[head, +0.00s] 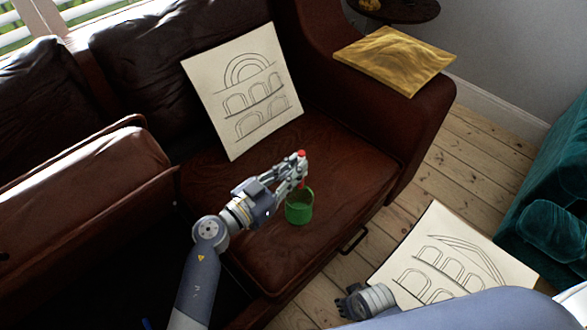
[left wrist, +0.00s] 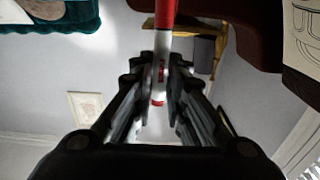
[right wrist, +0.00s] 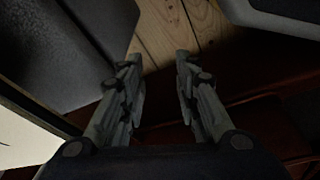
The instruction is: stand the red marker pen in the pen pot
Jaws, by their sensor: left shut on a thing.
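The red marker pen (head: 301,155), red with white parts, is upright in my left gripper (head: 297,172). The left wrist view shows the pen (left wrist: 165,15) between the two fingers of that gripper (left wrist: 160,65). The green pen pot (head: 299,208) stands on the brown sofa seat, just below the gripper. The pen's lower part shows at the pot's back rim; I cannot tell whether its tip is inside. My right gripper (head: 348,304) is low, over the floor in front of the sofa. In the right wrist view its fingers (right wrist: 158,85) are apart with nothing between them.
A drawing board (head: 243,90) leans on the sofa back behind the pot. Another drawing (head: 445,265) lies by the right gripper. A teal sofa (head: 550,195) stands at right, with bare floorboards (head: 465,165) between.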

